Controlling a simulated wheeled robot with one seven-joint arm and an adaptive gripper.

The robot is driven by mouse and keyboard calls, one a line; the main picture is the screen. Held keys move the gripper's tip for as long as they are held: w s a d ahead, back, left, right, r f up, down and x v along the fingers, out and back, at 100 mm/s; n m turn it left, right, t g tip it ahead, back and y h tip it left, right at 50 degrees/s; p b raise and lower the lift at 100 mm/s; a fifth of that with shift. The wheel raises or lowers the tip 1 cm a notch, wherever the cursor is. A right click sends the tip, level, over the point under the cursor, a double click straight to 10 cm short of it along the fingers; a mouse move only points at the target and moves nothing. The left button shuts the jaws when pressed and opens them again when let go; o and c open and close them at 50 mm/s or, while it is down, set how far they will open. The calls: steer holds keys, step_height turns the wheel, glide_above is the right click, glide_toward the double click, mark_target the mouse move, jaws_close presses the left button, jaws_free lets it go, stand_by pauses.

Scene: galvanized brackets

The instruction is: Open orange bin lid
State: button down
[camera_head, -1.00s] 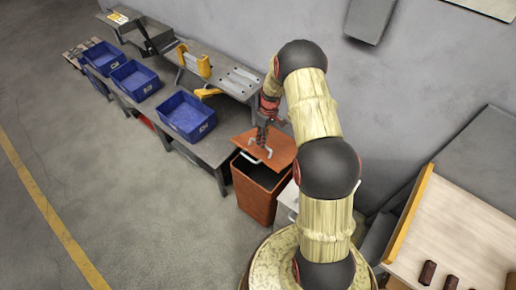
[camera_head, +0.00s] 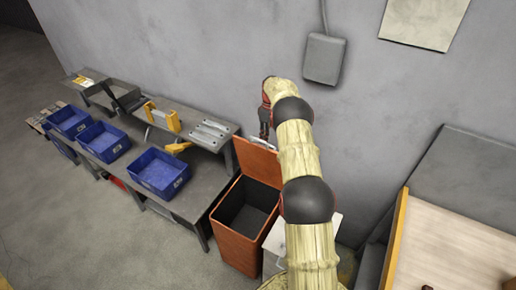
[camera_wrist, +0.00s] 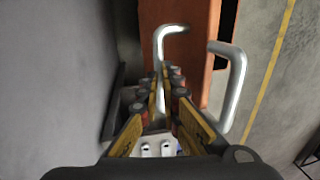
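The orange bin (camera_head: 232,244) stands on the floor with its dark inside showing. Its orange lid (camera_head: 256,164) is raised steeply at the back edge, toward the wall. My gripper (camera_head: 264,134) is at the top of the raised lid, by a pale handle partly hidden there. In the wrist view, my gripper's fingers (camera_wrist: 162,88) are close together, with a metal handle (camera_wrist: 172,30) running down between them. A second metal handle (camera_wrist: 238,85) is right of the fingers, apart from them. The orange surface (camera_wrist: 186,60) lies behind them.
A grey workbench (camera_head: 205,192) with blue bins (camera_head: 160,172) stands left of the orange bin. A white cabinet (camera_head: 274,250) is close on its right. The wall with a grey box (camera_head: 323,60) is behind. Open floor (camera_head: 100,235) lies in front of the bench.

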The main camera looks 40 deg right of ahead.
steer(key=shift+g, duration=0.3)
steer(key=shift+w+d+f, duration=0.2)
steer(key=shift+d+f, duration=0.4)
steer(key=shift+d, duration=0.1)
steer(key=shift+w+d+f, duration=0.25)
steer(key=shift+d+f, duration=0.3)
steer(key=shift+d, duration=0.15)
steer(key=shift+w+d+f, duration=0.2)
steer(key=shift+d+f, duration=0.4)
steer(key=shift+d, duration=0.1)
steer(key=c, duration=2.3)
jaws_free()
steer(key=shift+a, duration=0.1)
steer(key=o, duration=0.4)
steer(key=shift+w, duration=0.1)
steer(key=shift+f, duration=0.1)
